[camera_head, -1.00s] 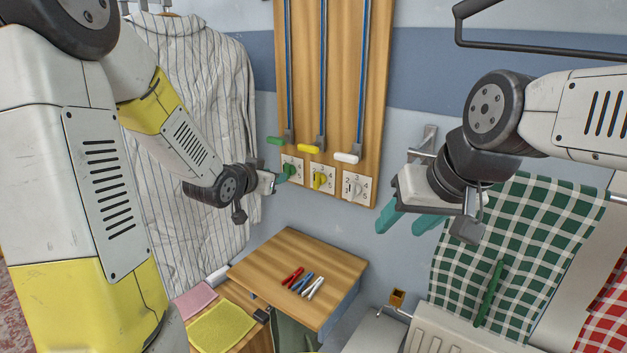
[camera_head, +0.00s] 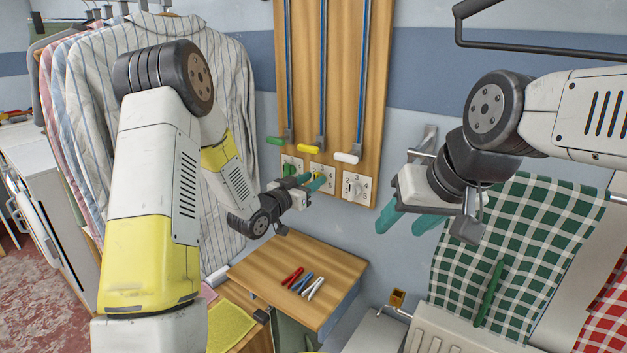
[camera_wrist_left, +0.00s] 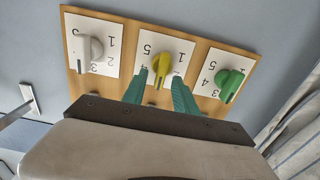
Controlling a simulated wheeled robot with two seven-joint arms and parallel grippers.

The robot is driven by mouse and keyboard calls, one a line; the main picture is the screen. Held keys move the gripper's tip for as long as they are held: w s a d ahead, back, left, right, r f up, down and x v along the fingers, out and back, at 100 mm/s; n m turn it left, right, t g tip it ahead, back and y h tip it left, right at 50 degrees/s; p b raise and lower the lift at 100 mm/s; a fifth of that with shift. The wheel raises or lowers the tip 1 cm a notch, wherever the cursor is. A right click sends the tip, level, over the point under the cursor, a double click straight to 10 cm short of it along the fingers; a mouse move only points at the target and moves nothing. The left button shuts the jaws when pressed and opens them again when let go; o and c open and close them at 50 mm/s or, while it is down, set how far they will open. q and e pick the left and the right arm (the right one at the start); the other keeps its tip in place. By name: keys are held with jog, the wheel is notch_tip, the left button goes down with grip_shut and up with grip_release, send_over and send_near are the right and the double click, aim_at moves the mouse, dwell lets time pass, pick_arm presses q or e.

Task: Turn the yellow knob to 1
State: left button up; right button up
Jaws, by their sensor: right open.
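The yellow knob (camera_wrist_left: 161,66) sits on the middle white dial plate (camera_wrist_left: 143,48), between a white knob (camera_wrist_left: 88,47) and a green knob (camera_wrist_left: 231,84). In the left wrist view its narrow end points down the picture, and the numeral there is hidden; a 1 and a 5 show on the plate. My left gripper (camera_head: 318,181) is at the middle dial. In the left wrist view its teal fingers (camera_wrist_left: 160,88) are apart, one on each side of the yellow knob's narrow end; I cannot tell whether they touch it. My right gripper (camera_head: 402,224) is open and empty, right of the board.
Green (camera_head: 273,141), yellow (camera_head: 309,149) and white (camera_head: 346,157) lever handles stick out above the dials. A small wooden table (camera_head: 302,258) with several clothespins stands below. Striped shirts (camera_head: 215,75) hang at left and a green checked cloth (camera_head: 520,240) at right.

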pick_arm(q)
jog(key=shift+w+d, duration=0.25)
jog(key=shift+w, duration=0.1)
grip_shut()
jog(key=shift+n, duration=0.3)
jog(key=shift+w+a+f+n, duration=0.2)
jog(key=shift+f+n, duration=0.2)
jog(key=shift+n, duration=3.5)
jog(key=shift+w+a+f+n, duration=0.15)
jog(key=shift+f+n, duration=0.3)
jog(key=shift+n, duration=3.45)
jog(key=shift+w+a+f+n, duration=0.1)
jog(key=shift+a+f+n, duration=0.25)
jog(key=shift+n, duration=3.55)
jog(key=shift+d+f, duration=0.1)
